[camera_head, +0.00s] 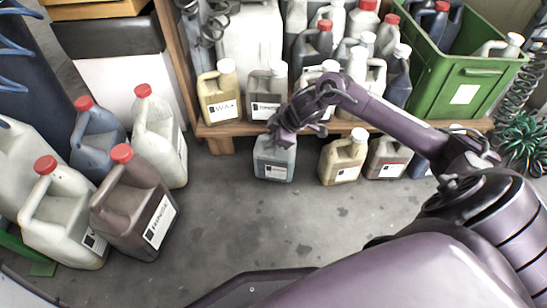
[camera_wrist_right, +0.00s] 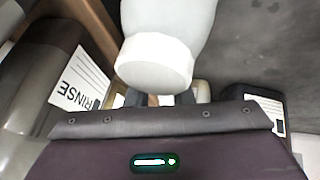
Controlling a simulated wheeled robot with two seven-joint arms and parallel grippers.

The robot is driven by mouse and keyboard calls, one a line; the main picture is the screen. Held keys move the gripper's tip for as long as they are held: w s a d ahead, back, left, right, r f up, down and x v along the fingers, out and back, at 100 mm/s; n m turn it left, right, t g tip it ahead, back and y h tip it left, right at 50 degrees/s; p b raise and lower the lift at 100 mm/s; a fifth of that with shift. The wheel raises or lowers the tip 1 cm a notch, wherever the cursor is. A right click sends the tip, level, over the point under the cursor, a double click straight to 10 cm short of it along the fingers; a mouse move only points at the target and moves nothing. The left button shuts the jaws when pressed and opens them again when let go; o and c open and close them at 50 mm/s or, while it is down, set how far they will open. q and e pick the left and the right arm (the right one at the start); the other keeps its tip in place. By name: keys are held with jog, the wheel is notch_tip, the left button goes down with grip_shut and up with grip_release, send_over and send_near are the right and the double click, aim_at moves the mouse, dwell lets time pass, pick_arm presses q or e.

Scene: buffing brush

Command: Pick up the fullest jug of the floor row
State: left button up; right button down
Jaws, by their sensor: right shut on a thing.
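My right gripper (camera_head: 284,132) is over the top of a grey-blue jug (camera_head: 274,163) at the left end of the floor row, and shut on it. The gripper hides the jug's cap and handle in the head view. In the right wrist view a white cap (camera_wrist_right: 155,65) and pale body show just beyond the fingers. The jug looks upright; I cannot tell whether it touches the floor. To its right in the row stand a yellowish jug (camera_head: 342,158) with a white cap and a brownish-grey jug (camera_head: 388,158), partly under my arm. My left gripper is out of view.
A wooden shelf (camera_head: 232,130) behind holds several jugs, including a yellow one (camera_head: 219,93). A green crate (camera_head: 460,80) of jugs stands at the right. Several red-capped jugs, one brown (camera_head: 133,205), stand at the left. The middle floor (camera_head: 270,225) is clear.

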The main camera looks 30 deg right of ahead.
jog(key=shift+s+f, duration=0.25)
jog(key=shift+f, duration=0.1)
